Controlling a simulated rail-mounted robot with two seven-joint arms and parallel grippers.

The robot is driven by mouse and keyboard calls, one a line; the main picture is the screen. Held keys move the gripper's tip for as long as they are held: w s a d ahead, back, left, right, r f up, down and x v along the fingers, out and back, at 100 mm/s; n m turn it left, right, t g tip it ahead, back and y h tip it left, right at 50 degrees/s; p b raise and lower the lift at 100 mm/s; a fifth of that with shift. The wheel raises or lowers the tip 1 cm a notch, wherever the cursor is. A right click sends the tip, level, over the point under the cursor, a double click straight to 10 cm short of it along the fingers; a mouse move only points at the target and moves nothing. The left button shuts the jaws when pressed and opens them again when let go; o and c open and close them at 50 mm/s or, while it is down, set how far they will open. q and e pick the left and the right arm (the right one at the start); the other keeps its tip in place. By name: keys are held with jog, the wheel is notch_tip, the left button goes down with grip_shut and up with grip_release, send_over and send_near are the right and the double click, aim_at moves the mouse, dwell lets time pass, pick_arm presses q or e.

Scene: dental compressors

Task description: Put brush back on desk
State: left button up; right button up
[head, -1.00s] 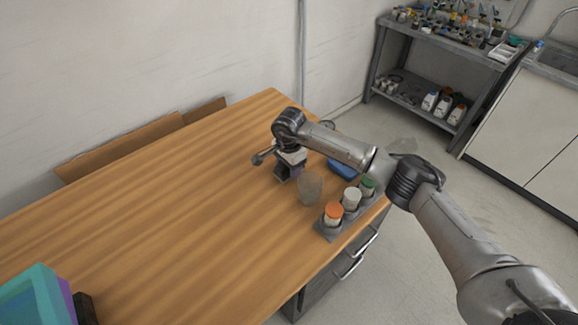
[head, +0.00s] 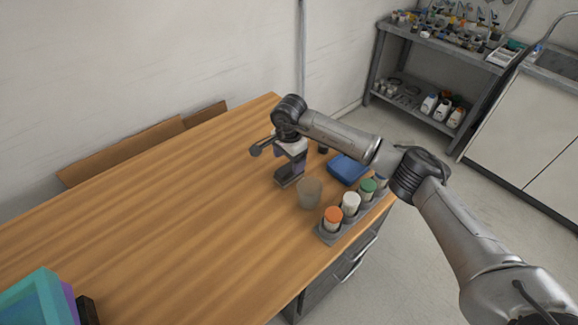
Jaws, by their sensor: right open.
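My right gripper (head: 287,181) is open over the wooden desk (head: 190,190), pointing down, left of a brownish cup (head: 308,193). Its fingers look empty, though the space between them is small and dark in the picture. I cannot make out a brush for certain anywhere in the head view. A short dark-ended rod (head: 260,148) sticks out left beside the right wrist; I cannot tell whether it is part of my arm. My left gripper is not in view.
A grey rack with orange-, white- and green-capped bottles (head: 350,204) stands at the desk's right edge. A blue tray (head: 347,168) lies behind it. A teal and purple object (head: 40,300) is at lower left. The desk's middle is clear.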

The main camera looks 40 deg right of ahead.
aim_at(289, 167)
notch_tip(289, 167, up, 6)
jog(key=shift+r+p, duration=0.25)
jog(key=shift+p, duration=0.2)
dwell(0.5)
